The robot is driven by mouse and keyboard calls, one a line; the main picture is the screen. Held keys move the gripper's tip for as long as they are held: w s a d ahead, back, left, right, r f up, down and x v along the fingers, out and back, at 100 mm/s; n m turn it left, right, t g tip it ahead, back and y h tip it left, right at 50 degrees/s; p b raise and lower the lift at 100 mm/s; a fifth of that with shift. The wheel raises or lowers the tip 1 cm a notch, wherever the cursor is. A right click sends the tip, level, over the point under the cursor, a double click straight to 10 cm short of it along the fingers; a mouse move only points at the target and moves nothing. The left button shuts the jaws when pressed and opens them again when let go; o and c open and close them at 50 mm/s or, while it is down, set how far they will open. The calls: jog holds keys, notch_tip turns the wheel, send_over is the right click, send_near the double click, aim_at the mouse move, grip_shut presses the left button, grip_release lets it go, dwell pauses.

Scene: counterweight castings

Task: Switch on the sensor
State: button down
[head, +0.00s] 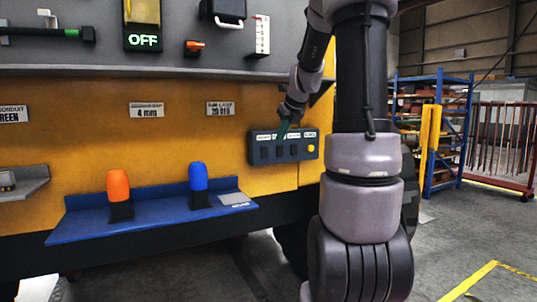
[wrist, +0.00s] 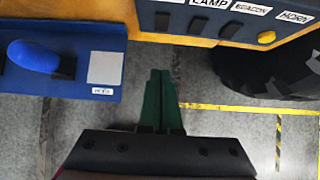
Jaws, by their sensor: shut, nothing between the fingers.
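A dark switch box (head: 268,158) is fixed to the yellow panel in the head view, with several dark switches and a yellow button (head: 310,148) at its right end. It also shows at the top of the wrist view (wrist: 185,38), where labels read LAMP, BEACON and HORN; no sensor label is readable. A display (head: 143,41) reads OFF in green.
A grey ledge runs above the yellow panel. A blue rack (head: 440,100) stands at the right. Open floor with yellow lines lies right of my arm.

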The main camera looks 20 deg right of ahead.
aim_at(268, 153)
jog(key=shift+f, duration=0.1)
jog(key=x, duration=0.4)
jog(key=w+r+x, duration=0.1)
jog(key=x, duration=0.7)
jog(key=shift+w+r, duration=0.2)
jog(key=shift+w, duration=0.65)
jog(key=shift+a+f, duration=0.1)
jog(key=shift+w+f, duration=0.15)
jog(key=shift+w, duration=0.15)
